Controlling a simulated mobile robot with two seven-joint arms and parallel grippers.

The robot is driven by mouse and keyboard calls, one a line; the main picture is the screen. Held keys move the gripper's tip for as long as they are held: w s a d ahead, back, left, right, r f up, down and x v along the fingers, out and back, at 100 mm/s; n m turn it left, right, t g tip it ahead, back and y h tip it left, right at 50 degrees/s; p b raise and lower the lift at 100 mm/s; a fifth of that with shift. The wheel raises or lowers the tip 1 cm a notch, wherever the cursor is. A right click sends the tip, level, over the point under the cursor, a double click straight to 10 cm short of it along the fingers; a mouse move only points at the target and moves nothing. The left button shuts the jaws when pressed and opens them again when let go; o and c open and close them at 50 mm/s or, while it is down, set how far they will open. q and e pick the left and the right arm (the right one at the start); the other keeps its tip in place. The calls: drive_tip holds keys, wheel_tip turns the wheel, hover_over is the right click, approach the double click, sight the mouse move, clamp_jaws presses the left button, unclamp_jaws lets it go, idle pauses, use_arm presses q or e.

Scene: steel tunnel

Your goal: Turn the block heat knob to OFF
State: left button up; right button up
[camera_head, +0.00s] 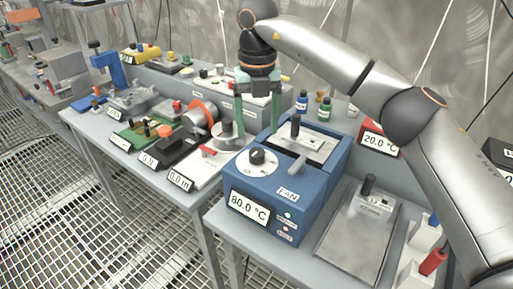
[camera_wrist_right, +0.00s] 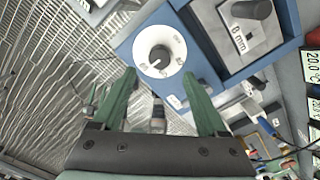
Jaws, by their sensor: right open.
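The block heat knob is a black knob (camera_head: 257,157) on a round white dial on top of the blue heater box (camera_head: 272,197). The box's front display (camera_head: 249,206) reads 80.0 °C. In the right wrist view the knob (camera_wrist_right: 160,54) sits beyond the fingertips, with its white dial around it. The dial's markings are too small to read surely. My right gripper (camera_head: 258,125) is open, its two green fingers pointing down above the bench area, apart from the knob. In the wrist view its open fingers (camera_wrist_right: 159,77) have the dial beyond their gap. My left gripper is not in view.
A tall black handle (camera_head: 295,126) stands on the box's rear plate, and a grey lever (camera_head: 297,165) lies beside the dial. A flat metal plate (camera_head: 357,237) is to the right. Small bottles (camera_head: 324,109) stand behind. Other instruments crowd the bench to the left.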

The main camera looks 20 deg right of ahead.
sight(257, 152)
wheel_tip(257, 152, down, 7)
drive_tip(key=shift+f, duration=0.1)
idle(0.3)
clamp_jaws()
idle(0.5)
